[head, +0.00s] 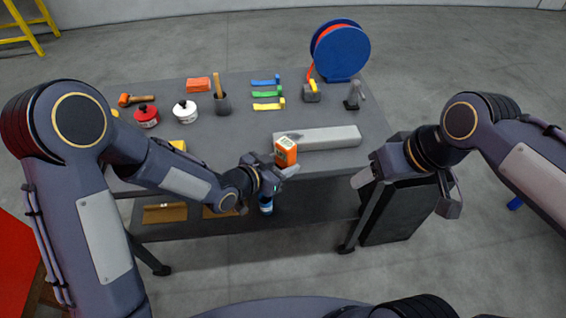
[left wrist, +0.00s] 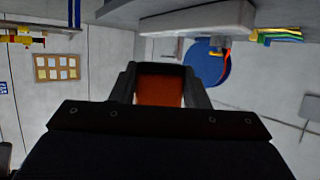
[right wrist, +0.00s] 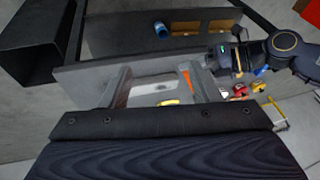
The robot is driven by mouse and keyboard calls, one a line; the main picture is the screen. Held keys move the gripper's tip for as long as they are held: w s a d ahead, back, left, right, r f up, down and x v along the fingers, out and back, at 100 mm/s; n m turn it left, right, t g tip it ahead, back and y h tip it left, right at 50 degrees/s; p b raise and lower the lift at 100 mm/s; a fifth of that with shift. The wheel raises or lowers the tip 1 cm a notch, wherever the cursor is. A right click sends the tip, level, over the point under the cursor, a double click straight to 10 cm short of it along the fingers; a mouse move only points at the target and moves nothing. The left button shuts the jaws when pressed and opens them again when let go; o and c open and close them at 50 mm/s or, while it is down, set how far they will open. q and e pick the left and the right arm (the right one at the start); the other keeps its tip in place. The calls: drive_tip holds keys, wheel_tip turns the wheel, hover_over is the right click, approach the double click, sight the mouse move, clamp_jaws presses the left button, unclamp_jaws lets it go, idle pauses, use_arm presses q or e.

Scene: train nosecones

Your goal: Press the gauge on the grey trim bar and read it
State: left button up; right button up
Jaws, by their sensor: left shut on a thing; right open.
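The grey trim bar (head: 317,138) lies on the front part of the grey table, long side left to right. The orange gauge (head: 286,152) with a pale display is at the bar's left front; I cannot tell whether it touches the bar. My left gripper (head: 283,170) is shut on the gauge, whose orange body (left wrist: 160,90) shows between the fingers in the left wrist view. The bar also shows at the top of that view (left wrist: 198,18). My right gripper (head: 408,190) is open and empty, off the table's front right edge.
A black bin (head: 398,212) stands below my right gripper. A lower shelf (head: 300,217) holds a blue can (head: 266,205).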

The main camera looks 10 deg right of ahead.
use_arm(q)
drive_tip(key=w+a+f+n+t+y, duration=0.15)
drive_tip(key=a+n+t+y, duration=0.65)
drive_tip(key=a, duration=1.7)
drive_tip(key=s+d+r+n+g+b, duration=0.1)
drive_tip(key=s+r+n, duration=0.1)
drive_tip(key=r, duration=1.1)
drive_tip(key=s+d+r+n+g+b, duration=0.1)
drive_tip(key=r+n, duration=0.1)
drive_tip(key=r, duration=1.1)
drive_tip(key=s+d+r+m, duration=0.1)
drive_tip(key=s+d+r, duration=0.1)
drive_tip(key=s+d, duration=0.4)
drive_tip(key=s+d+r+m+g, duration=0.1)
drive_tip(key=s+d+r+m, duration=0.1)
drive_tip(key=s+d, duration=0.4)
drive_tip(key=s+r+b, duration=0.1)
drive_tip(key=s, duration=0.1)
drive_tip(key=shift+s+r+m, duration=0.3)
drive_tip(key=shift+s, duration=0.1)
use_arm(e)
drive_tip(key=s+f+m+t, duration=0.2)
drive_tip(key=s+f+m, duration=0.1)
drive_tip(key=s+f, duration=0.4)
drive_tip(key=shift+s+f+y, duration=0.2)
drive_tip(key=shift+f+y, duration=0.1)
